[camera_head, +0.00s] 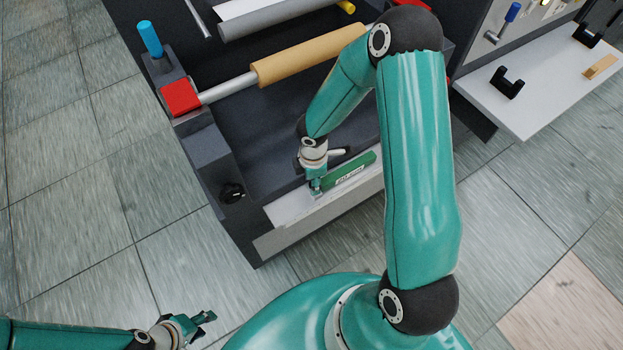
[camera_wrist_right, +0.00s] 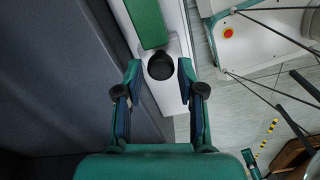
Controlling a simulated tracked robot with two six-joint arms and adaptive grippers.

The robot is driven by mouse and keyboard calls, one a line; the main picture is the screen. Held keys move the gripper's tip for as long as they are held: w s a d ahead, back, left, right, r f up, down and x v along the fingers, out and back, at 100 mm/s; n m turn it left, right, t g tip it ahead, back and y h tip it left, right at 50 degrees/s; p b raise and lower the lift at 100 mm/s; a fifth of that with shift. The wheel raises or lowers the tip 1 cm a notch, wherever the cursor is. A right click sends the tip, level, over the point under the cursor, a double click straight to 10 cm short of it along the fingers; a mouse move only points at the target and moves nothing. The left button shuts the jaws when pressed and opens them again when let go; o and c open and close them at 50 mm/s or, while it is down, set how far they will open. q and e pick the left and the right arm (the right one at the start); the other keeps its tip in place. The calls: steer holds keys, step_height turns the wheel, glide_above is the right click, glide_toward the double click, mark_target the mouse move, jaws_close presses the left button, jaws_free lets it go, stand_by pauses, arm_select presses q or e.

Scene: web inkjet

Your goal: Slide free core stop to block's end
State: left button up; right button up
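A green bar (camera_head: 355,170) with a white label lies on the pale front ledge (camera_head: 290,206) of the machine. In the right wrist view the green bar (camera_wrist_right: 147,22) is at the top, with a dark round knob-like piece (camera_wrist_right: 161,66) at its near end. I cannot tell for sure whether this piece is the core stop. My right gripper (camera_wrist_right: 160,95) is open, with its fingers on either side below the dark piece. In the head view the right gripper (camera_head: 316,190) is at the bar's left end. My left gripper (camera_head: 205,320) is low at the left, away from the machine.
A tan roll (camera_head: 308,54) on a metal shaft (camera_head: 228,87) runs above the ledge, held by a red block (camera_head: 180,97) at left. A blue handle (camera_head: 150,38) stands behind it. A white side table (camera_head: 550,85) holds black brackets (camera_head: 507,82). The floor in front is clear.

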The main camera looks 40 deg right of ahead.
step_height(320, 180, up, 12)
stand_by(0.6)
steer(key=s+a+f+m+g+y+p, duration=0.1)
steer(key=s+a+f+m+y, duration=0.1)
steer(key=s+a+f+m, duration=0.5)
steer(key=s+a+f+m+g+y+p, duration=0.1)
steer(key=s+a+f+m+y, duration=0.1)
steer(key=s+a+f, duration=0.8)
steer(key=w+a+r+m+t, duration=0.1)
steer(key=w+m+t, duration=0.1)
steer(key=w+m, duration=0.4)
steer(key=shift+w+a+t, duration=0.3)
steer(key=shift+w, duration=0.35)
